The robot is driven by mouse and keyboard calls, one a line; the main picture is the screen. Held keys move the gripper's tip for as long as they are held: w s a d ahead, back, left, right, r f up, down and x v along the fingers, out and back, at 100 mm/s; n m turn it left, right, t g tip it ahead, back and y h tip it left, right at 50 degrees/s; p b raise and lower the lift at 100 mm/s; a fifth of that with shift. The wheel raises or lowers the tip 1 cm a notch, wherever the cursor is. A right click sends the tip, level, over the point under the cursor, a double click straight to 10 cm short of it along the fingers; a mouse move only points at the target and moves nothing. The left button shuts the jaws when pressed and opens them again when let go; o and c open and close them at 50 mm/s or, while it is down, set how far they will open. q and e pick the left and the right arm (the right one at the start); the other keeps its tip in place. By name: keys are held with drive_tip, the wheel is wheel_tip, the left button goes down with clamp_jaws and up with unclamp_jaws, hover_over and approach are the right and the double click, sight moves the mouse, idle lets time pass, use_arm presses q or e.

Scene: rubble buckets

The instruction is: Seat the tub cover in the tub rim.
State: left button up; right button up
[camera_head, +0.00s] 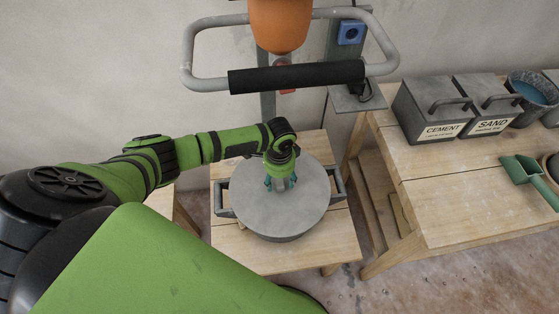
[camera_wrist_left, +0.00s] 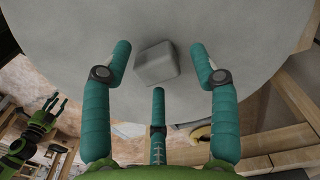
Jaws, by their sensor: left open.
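The round grey tub cover (camera_head: 300,205) lies over the top of the tub (camera_head: 277,237), which stands on a small wooden table. The cover hides the rim, so I cannot tell how it sits there. My left gripper (camera_head: 281,184) is over the cover, left of its middle in the head view. In the left wrist view its three teal fingers (camera_wrist_left: 160,95) are spread open. The cover's grey block handle (camera_wrist_left: 156,65) shows between and beyond them, with gaps to the fingers. My right gripper (camera_wrist_left: 50,108) shows at the left of the wrist view, its fingers apart and empty.
Dark side handles (camera_head: 338,183) stick out from the tub. A bench on the right carries cement (camera_head: 428,114) and sand (camera_head: 487,104) boxes, a blue bucket (camera_head: 533,93) and a green scoop (camera_head: 526,178). A grey tube frame with a black grip (camera_head: 296,77) hangs above.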

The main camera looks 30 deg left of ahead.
sight(279, 181)
use_arm(q)
wheel_tip(279, 181, up, 12)
drive_tip(key=shift+f, duration=0.2)
idle(0.6)
